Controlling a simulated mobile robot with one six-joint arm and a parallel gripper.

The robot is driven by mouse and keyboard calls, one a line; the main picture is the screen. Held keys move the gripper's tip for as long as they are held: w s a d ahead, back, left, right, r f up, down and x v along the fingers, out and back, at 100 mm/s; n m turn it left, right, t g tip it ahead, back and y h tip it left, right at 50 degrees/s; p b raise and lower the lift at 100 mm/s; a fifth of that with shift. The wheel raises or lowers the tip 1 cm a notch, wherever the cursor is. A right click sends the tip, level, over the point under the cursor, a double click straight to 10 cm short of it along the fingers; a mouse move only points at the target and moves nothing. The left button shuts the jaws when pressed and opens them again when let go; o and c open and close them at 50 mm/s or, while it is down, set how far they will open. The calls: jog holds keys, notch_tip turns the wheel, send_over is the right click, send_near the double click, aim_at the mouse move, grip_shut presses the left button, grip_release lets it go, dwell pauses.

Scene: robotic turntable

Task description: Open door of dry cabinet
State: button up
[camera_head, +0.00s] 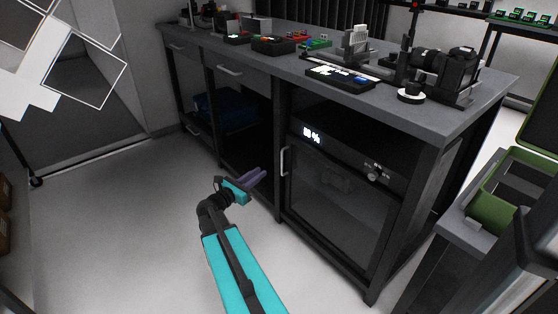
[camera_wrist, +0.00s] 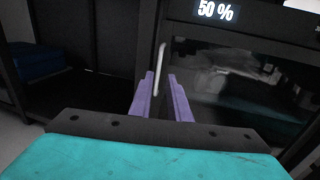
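The dry cabinet (camera_head: 335,190) is built into the right end of the long workbench, with a lit display on its upper front. Its dark glass door is shut; the wrist view shows the display (camera_wrist: 214,11) reading "50 %". A pale vertical door handle (camera_head: 284,161) sits on the door's left edge, and it also shows in the wrist view (camera_wrist: 160,58). My gripper (camera_head: 257,177) is in front of the bench, left of the handle in the head view. In the wrist view its purple fingers (camera_wrist: 160,98) are apart, with the handle ahead between them. Contact with the handle cannot be told.
The bench top (camera_head: 440,115) carries cameras, trays and small devices. Left of the cabinet is an open bay holding a blue item (camera_head: 226,108). A green bin (camera_head: 500,190) stands at the right. The floor (camera_head: 130,220) before the bench is clear on the left.

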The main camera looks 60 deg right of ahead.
jog(key=shift+s+d+b, duration=0.3)
jog(key=shift+d+b, duration=0.4)
jog(key=shift+d, duration=1.55)
jog(key=shift+s+d+b, duration=0.25)
jog(key=shift+d+b, duration=0.4)
jog(key=shift+d, duration=1.55)
jog(key=shift+s+d+b, duration=0.3)
jog(key=shift+d+b, duration=0.4)
jog(key=shift+d, duration=1.55)
grip_shut()
